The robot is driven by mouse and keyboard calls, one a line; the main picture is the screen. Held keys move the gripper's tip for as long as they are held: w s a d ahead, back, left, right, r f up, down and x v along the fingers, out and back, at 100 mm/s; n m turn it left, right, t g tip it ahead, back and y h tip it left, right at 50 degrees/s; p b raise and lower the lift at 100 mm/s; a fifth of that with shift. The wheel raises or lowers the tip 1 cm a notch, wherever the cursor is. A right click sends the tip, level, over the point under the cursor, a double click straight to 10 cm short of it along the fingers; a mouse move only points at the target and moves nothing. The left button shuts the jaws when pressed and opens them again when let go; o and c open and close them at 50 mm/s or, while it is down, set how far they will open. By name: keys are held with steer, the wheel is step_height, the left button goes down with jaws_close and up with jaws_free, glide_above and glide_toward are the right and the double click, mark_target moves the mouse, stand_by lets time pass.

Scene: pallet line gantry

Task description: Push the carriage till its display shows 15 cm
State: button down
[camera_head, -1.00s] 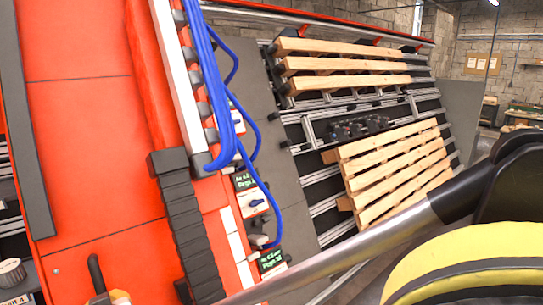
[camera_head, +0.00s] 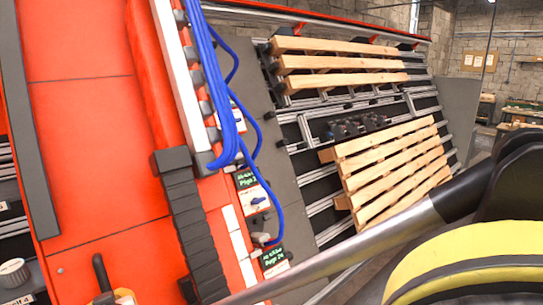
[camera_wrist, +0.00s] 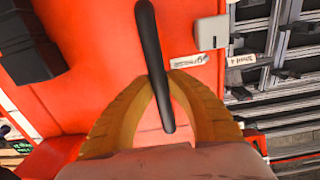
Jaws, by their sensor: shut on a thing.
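The red gantry body (camera_head: 85,150) fills the left of the head view, and I cannot tell where its carriage begins. A black bar handle (camera_head: 100,272) stands on it at the lower left. In the wrist view the same handle (camera_wrist: 150,40) runs between the two yellow fingers of my gripper (camera_wrist: 168,85), which is shut on it. The gripper (camera_head: 115,297) barely shows at the head view's bottom edge. Two small green-lit displays, an upper one (camera_head: 246,179) and a lower one (camera_head: 270,256), sit at the red body's right edge. Their text is too blurred to read.
A black cable chain (camera_head: 185,215) and blue hoses (camera_head: 222,110) run down the red body. Wooden slats (camera_head: 340,62) and a pallet (camera_head: 395,165) lie on metal rails at right. My arm crosses the lower right. A grey box (camera_wrist: 211,32) is near the handle.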

steer(key=shift+s+a, duration=1.25)
steer(key=shift+a, duration=0.2)
steer(key=shift+w+d, duration=0.25)
steer(key=shift+d, duration=0.05)
steer(key=shift+w+d, duration=0.1)
steer(key=c, duration=0.9)
jaws_free()
steer(key=shift+w+d, duration=0.3)
steer(key=shift+w, duration=0.05)
steer(key=shift+o, duration=0.2)
steer(key=shift+s+a, duration=0.25)
steer(key=shift+s, duration=0.1)
steer(key=p+v, duration=0.3)
steer(key=v, duration=0.7)
steer(key=shift+p, duration=0.35)
